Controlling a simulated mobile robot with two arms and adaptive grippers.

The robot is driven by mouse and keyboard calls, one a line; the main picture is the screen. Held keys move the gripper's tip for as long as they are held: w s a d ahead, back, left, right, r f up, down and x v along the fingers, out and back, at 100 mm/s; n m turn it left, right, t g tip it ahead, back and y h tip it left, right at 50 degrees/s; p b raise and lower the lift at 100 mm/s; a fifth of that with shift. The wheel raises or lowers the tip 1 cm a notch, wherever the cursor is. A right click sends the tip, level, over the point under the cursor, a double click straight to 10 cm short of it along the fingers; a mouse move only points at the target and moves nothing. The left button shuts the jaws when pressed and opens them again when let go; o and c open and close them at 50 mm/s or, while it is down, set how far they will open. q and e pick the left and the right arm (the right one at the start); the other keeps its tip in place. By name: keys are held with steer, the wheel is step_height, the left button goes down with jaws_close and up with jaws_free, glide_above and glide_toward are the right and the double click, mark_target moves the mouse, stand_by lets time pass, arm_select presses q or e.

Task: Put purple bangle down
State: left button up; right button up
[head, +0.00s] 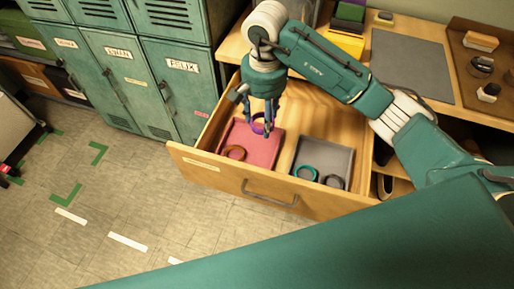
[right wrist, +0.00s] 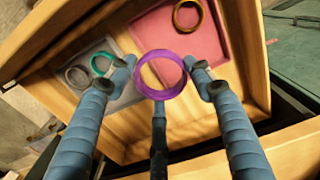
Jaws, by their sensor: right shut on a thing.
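The purple bangle (right wrist: 142,84) is held between the fingers of my right gripper (right wrist: 162,82) in the right wrist view. In the head view the purple bangle (head: 259,124) shows partly behind the fingers of my right gripper (head: 258,130), over the pink tray (head: 272,147) in the open drawer. I cannot tell how high it is above the tray. An orange-brown bangle (head: 236,152) lies in the pink tray. My left gripper is not in view.
The drawer (head: 230,179) also has a grey tray (head: 338,157) with a teal bangle (head: 305,173) and a dark grey bangle (head: 333,181). Teal lockers (head: 170,85) stand left of the drawer. A grey mat (head: 410,65) lies on the desk.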

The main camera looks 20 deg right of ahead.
steer(key=p, duration=0.1)
glide_above(261, 157)
step_height(261, 157, down, 12)
steer(key=shift+r, duration=0.2)
step_height(261, 157, down, 5)
steer(key=shift+r+p, duration=0.2)
steer(key=shift+p, duration=0.2)
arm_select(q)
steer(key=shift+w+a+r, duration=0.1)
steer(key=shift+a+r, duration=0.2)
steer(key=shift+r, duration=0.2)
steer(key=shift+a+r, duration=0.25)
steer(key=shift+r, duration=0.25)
arm_select(e)
steer(key=shift+f, duration=0.1)
steer(key=shift+f+b, duration=0.25)
steer(key=shift+b, duration=0.05)
steer(key=o, duration=0.8)
steer(key=shift+r, duration=0.1)
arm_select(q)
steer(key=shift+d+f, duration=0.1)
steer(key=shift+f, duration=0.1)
